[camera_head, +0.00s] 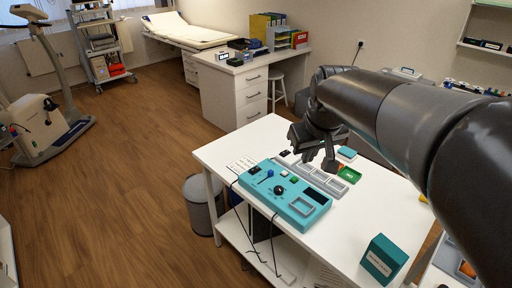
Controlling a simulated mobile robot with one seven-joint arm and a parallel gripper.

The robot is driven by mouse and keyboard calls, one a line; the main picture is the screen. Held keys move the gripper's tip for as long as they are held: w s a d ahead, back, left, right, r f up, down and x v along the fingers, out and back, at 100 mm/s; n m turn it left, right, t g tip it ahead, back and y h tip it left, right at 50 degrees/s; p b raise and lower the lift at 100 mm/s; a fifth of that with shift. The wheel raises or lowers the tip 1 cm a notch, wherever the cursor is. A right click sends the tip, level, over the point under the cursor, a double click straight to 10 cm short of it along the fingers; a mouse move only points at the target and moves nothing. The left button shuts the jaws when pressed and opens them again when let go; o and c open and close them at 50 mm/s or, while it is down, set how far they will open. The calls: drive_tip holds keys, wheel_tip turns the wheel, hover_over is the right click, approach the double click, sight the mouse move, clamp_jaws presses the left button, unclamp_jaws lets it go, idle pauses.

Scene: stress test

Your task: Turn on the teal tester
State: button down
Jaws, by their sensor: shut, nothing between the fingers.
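The teal tester (297,210) is a flat box lying on the white table near its left front edge. On its top I see a blue lever or switch (278,189), a black knob (279,190), a small blue part toward the left, a green-white button, a dark display and a grey square frame at the right. Whether it is on cannot be told. My gripper (320,163) is shut and empty. It hangs above the table just behind the tester, and appears apart from it.
A grey tray with compartments (322,182) and a green box (349,174) lie behind the tester. A teal box (384,258) stands at the table's front right. Cables hang over the front edge. A grey bin (201,205) stands left of the table (222,152).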

drive_tip(key=w+a+f+n+g+y, duration=0.1)
drive_tip(key=w+a+f+n, duration=0.15)
drive_tip(key=w, duration=0.55)
drive_tip(key=w+a+f+n, duration=0.1)
drive_tip(key=w+a+f, duration=0.15)
drive_tip(key=w, duration=0.45)
drive_tip(key=n+g+y, duration=0.1)
drive_tip(key=n, duration=0.1)
hover_over(252, 170)
drive_tip(key=s+d, duration=0.2)
drive_tip(key=d, duration=0.2)
wheel_tip(252, 170, down, 9)
drive_tip(key=shift+w+a+f, duration=0.1)
drive_tip(key=shift+w+a, duration=0.05)
drive_tip(key=shift+w, duration=0.05)
drive_tip(key=x, duration=0.4)
drive_tip(key=s+x, duration=0.1)
drive_tip(key=x, duration=0.8)
drive_tip(key=shift+s+f, duration=0.2)
drive_tip(key=shift+f, duration=0.4)
